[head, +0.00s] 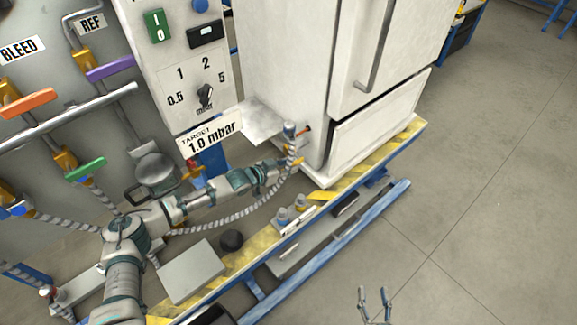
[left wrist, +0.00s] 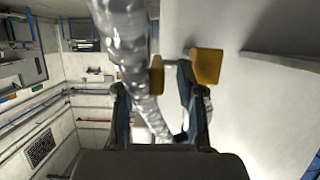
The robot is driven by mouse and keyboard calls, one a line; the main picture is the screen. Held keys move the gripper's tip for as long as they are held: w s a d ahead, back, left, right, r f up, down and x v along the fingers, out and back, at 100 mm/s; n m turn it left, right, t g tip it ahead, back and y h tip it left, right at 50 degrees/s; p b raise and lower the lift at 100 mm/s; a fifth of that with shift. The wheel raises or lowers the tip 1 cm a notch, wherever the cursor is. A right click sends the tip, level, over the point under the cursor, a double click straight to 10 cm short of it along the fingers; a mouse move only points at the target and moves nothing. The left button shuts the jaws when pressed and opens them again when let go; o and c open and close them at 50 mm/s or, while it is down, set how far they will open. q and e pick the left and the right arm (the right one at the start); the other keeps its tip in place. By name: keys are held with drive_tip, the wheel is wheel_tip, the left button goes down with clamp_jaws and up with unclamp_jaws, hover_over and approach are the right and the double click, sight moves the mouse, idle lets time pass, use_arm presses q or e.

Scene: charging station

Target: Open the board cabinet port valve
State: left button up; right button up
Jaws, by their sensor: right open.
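The white board cabinet (head: 365,90) stands at the top middle of the head view. At its lower left side is a port with a small orange-red part (head: 307,128). A grey ribbed hose (head: 225,218) rises to a fitting (head: 289,130) beside it. My left gripper (head: 282,168) is at this fitting, by small orange-yellow parts. In the left wrist view the hose (left wrist: 132,60) passes close by the fingers, and yellow pieces (left wrist: 207,66) show near the fingertips. Whether the fingers close on anything is unclear. My right gripper (head: 374,302) is open and empty at the bottom.
A panel with a dial (head: 205,96) and a sign reading 1.0 mbar (head: 210,133) stands left of the cabinet. Pipes with coloured handles, including an orange one (head: 28,103), are at far left. A yellow-striped platform edge (head: 375,165) runs below the cabinet. Floor (head: 480,190) at right is clear.

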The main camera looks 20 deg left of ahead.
use_arm(q)
drive_tip(key=shift+d, duration=0.1)
clamp_jaws()
use_arm(e)
drive_tip(key=shift+w+d, duration=0.15)
